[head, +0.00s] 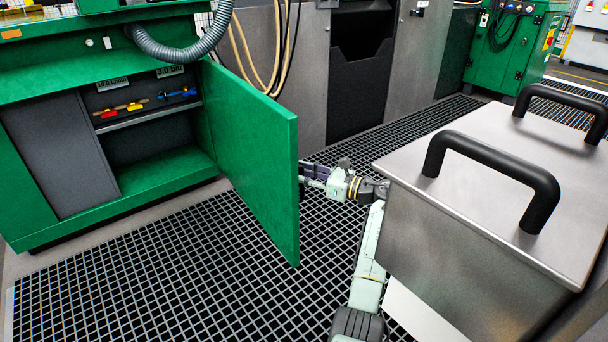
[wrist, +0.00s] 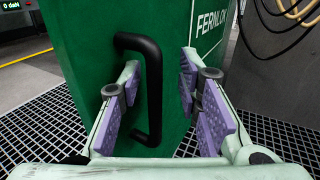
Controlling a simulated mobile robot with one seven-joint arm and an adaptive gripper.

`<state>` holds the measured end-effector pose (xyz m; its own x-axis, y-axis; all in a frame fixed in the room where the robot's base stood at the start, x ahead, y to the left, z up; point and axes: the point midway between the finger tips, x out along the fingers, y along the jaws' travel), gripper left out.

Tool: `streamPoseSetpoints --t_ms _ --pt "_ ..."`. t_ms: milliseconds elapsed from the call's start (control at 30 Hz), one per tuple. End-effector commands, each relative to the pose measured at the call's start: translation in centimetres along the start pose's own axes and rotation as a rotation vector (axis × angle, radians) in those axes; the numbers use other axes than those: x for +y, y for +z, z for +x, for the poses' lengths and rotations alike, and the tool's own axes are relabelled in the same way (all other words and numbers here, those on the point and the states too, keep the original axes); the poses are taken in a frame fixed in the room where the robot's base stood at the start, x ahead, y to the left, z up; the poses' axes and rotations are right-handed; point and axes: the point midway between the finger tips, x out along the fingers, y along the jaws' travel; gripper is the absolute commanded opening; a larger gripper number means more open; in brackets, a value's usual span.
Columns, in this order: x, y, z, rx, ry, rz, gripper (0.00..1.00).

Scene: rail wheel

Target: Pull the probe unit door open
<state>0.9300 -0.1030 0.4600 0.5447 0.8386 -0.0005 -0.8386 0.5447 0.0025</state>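The green probe unit door (head: 250,150) stands wide open in the head view, swung out from the green cabinet. In the wrist view its outer face (wrist: 90,50) carries a black D-shaped handle (wrist: 155,90). My gripper (wrist: 161,72) is open, with its purple-padded fingers apart on either side of the handle's bar. A gap shows between the bar and the right finger; whether the left finger touches the handle I cannot tell. In the head view my gripper (head: 314,173) is beyond the door's free edge, partly hidden by it, and the handle is hidden there.
The cabinet interior shows a shelf (head: 150,117) with red, yellow and blue valves. A grey hose (head: 180,50) hangs above the door. A steel box (head: 500,180) with black handles fills the right foreground. Dark floor grating (head: 190,270) is open in front of the cabinet.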

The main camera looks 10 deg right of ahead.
Motion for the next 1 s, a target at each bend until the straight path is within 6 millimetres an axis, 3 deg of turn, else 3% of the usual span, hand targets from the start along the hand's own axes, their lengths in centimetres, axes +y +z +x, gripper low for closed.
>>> streamPoseSetpoints --t_ms 167,400,600,767,1000 --pt "-0.1 0.0 -2.2 0.000 -0.003 0.001 0.32" --pt "-0.1 0.0 -7.4 0.001 -0.005 0.000 0.32" --pt "-0.1 0.0 -10.7 0.000 -0.003 0.001 0.32" --pt "0.0 0.0 -11.8 0.000 -0.001 0.000 0.32" --pt "0.0 0.0 -12.0 0.000 0.000 0.000 0.32"
